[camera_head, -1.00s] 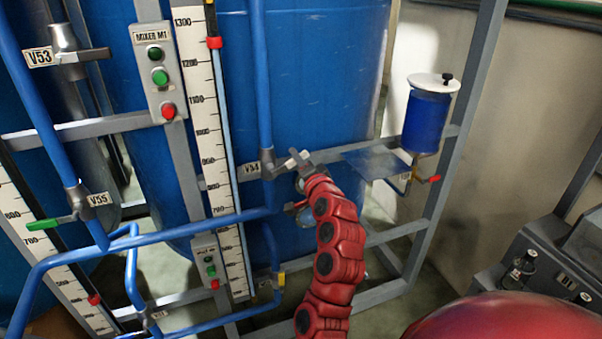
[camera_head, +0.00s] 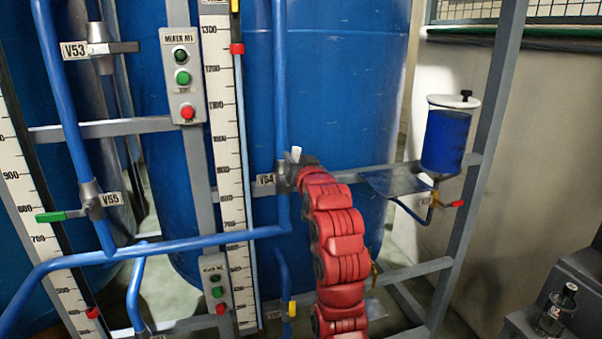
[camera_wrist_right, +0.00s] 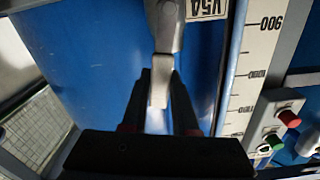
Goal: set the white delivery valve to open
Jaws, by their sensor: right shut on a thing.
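The white delivery valve (camera_wrist_right: 164,28), tagged V54, sits on the vertical blue pipe in the middle of the head view, with its tag (camera_head: 265,180) just left of it. Its pale handle (camera_wrist_right: 159,92) runs between the two dark fingers of my right gripper (camera_wrist_right: 160,100) in the right wrist view. My right gripper (camera_head: 303,163) is shut on this handle, and a white tip of the handle (camera_head: 296,153) shows above it in the head view. My red arm hides part of the valve's surroundings. My left gripper is not in view.
Valve V55 with a green handle (camera_head: 52,216) and grey valve V53 (camera_head: 102,48) are on the left. The mixer M1 button box (camera_head: 183,75) and a white scale (camera_head: 222,120) stand left of my arm. A blue cup (camera_head: 445,142) with a red-handled tap is at right.

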